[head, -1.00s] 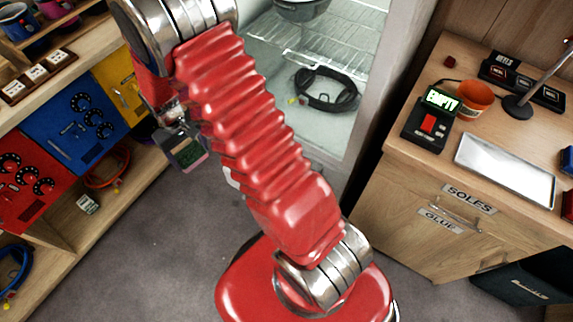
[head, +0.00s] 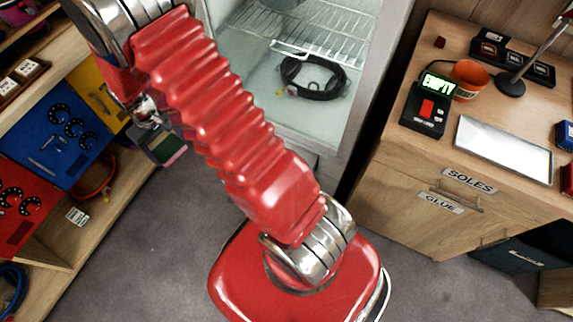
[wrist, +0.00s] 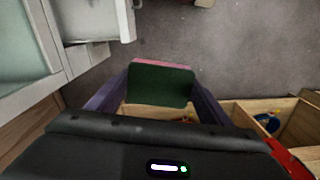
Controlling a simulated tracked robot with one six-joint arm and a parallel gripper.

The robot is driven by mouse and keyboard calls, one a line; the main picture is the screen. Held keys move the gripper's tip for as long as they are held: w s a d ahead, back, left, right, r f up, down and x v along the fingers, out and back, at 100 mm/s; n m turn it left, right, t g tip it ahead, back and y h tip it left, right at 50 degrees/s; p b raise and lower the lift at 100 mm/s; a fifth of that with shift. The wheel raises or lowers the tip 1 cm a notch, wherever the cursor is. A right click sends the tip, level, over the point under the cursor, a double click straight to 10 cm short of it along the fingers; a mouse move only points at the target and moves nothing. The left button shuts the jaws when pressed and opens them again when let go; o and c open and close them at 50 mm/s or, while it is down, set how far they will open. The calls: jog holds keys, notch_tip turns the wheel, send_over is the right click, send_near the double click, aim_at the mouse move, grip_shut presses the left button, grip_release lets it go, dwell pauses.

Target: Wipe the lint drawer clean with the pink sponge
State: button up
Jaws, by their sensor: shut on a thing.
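My gripper (wrist: 160,84) is shut on the sponge (wrist: 162,88), which sits between its two purple fingers. The sponge shows a dark green face and a thin pink edge. In the head view the sponge (head: 167,149) hangs in the air above the grey floor, at the end of my red arm. An open white drawer (wrist: 127,20) stands out from a pale cabinet at the upper left of the wrist view, apart from the sponge. I cannot tell from its look whether it is the lint drawer, and its inside shows only in part.
A wooden shelf unit (head: 95,215) with blue and red panels stands at left. An open fridge-like cabinet (head: 358,120) holding a black coil (head: 313,77) is behind my arm. A wooden desk (head: 395,160) stands at right. Grey floor (head: 130,255) lies clear between them.

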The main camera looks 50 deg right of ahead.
jog(key=s+d+f+m, duration=0.3)
jog(key=d+f, duration=0.5)
jog(key=d, duration=0.2)
jog(key=s+d+f+m, duration=0.2)
jog(key=s+d+f, duration=0.1)
jog(key=d+f, duration=0.55)
jog(key=s+d+f+m, duration=0.5)
jog(key=s+d+f, duration=0.7)
jog(key=s, duration=0.4)
jog(key=shift+s+d+f+m, duration=0.3)
jog(key=shift+d+f, duration=0.05)
jog(key=shift+f, duration=0.4)
